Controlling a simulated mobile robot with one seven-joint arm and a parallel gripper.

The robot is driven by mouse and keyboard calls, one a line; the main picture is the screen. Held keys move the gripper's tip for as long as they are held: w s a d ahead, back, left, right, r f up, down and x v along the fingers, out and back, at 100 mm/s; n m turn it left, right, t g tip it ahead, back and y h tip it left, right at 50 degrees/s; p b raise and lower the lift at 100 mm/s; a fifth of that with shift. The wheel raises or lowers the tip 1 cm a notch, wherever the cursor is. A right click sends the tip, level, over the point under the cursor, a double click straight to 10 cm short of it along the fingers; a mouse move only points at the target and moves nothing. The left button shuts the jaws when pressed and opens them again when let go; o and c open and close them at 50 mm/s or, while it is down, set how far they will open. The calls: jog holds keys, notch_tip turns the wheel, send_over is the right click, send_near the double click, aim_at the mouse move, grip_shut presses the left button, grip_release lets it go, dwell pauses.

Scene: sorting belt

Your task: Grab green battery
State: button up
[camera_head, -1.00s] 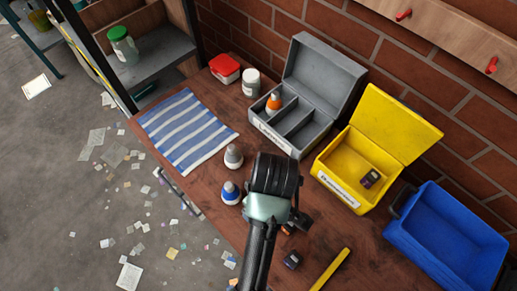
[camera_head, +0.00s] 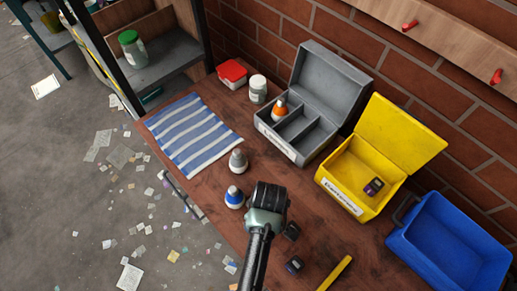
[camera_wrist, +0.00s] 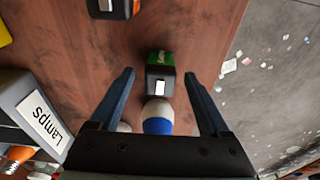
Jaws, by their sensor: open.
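The green battery (camera_wrist: 161,58), with a dark end and a white label, lies on the brown bench in the wrist view. It lies ahead of my gripper (camera_wrist: 159,76), in line with the gap between its fingers. My gripper is open and holds nothing. In the head view my gripper (camera_head: 268,196) is over the bench beside a blue-and-white lamp, and the green battery is hidden behind it. The blue-and-white lamp (camera_wrist: 157,122) shows below the green battery in the wrist view, also between the fingers' lines.
Dark batteries (camera_head: 292,231) (camera_head: 294,265) lie right of my gripper. A grey lamp (camera_head: 238,161) and striped cloth (camera_head: 160,125) are farther left. The grey Lamps box (camera_head: 352,85), yellow bin (camera_head: 397,145) holding a battery (camera_head: 374,187), and blue bin (camera_head: 398,245) line the back.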

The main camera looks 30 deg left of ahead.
jog(key=shift+a+f, duration=0.1)
jog(key=shift+f, duration=0.25)
grip_shut()
dwell(0.3)
